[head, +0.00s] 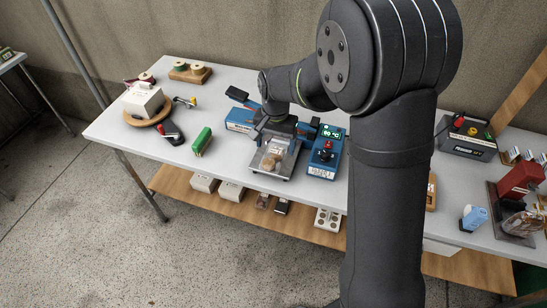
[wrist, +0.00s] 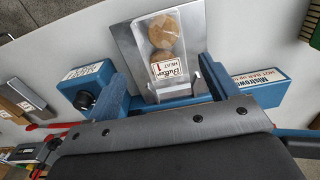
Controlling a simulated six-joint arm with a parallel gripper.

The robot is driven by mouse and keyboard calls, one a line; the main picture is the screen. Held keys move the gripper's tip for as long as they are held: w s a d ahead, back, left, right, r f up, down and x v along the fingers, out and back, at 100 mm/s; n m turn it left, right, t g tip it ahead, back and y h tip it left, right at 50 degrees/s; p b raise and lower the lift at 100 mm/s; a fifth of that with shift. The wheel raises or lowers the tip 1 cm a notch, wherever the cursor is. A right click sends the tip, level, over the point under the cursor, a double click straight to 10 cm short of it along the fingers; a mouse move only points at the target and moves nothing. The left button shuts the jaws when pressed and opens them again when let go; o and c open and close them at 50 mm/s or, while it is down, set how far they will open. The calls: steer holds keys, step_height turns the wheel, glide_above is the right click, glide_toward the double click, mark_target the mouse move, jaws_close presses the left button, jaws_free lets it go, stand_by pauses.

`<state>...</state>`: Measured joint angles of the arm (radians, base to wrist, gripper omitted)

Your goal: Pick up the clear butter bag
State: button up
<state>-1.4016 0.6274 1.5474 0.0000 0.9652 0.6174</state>
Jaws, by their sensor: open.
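The clear butter bag (wrist: 163,27) holds round brown biscuits and has a white label with red lettering. It lies on a grey metal plate (wrist: 125,38) in front of the blue sealing device. In the head view the bag (head: 271,158) shows small on the plate (head: 287,163). My gripper (head: 277,131) is open over the sealing device, behind the bag in the head view. In the wrist view the bag's label end is towards my gripper, and contact cannot be made out.
A blue control box (head: 324,160) with a green display stands right of the plate. Another blue box (head: 240,121) stands at its left. A green block (head: 202,140) lies further left, with clear table between. My arm hides part of the table on the right.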

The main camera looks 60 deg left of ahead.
mark_target(273, 155)
steer(key=f, duration=0.4)
steer(key=shift+s+a+f, duration=0.2)
steer(key=shift+f, duration=0.05)
steer(key=shift+c, duration=0.4)
steer(key=c, duration=0.7)
steer(key=shift+r, duration=0.1)
steer(key=shift+c, duration=0.2)
